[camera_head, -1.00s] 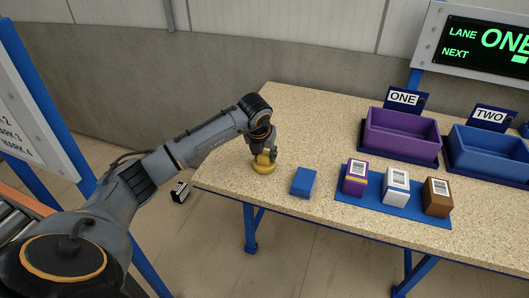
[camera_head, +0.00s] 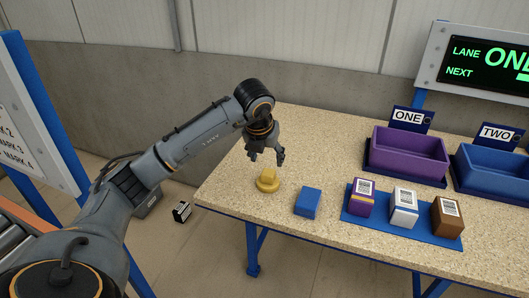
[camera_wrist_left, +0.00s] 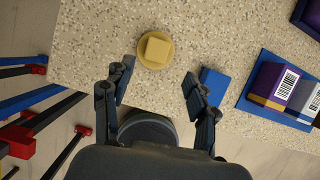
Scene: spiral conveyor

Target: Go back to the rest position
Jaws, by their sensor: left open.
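My left gripper (camera_head: 266,157) is open and empty above the left end of the speckled table (camera_head: 325,150). A yellow round-based piece with a block-like knob (camera_head: 268,180) stands on the table just below it, apart from the fingers. In the left wrist view my left gripper (camera_wrist_left: 155,95) shows its two fingers spread, with the yellow piece (camera_wrist_left: 156,50) beyond them. My right gripper is not in view.
A blue block (camera_head: 308,201) lies right of the yellow piece. A blue mat (camera_head: 380,222) holds purple, white and brown boxes. A purple bin (camera_head: 410,155) and a blue bin (camera_head: 492,170) stand behind. A small dark labelled box (camera_head: 182,211) lies on the floor.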

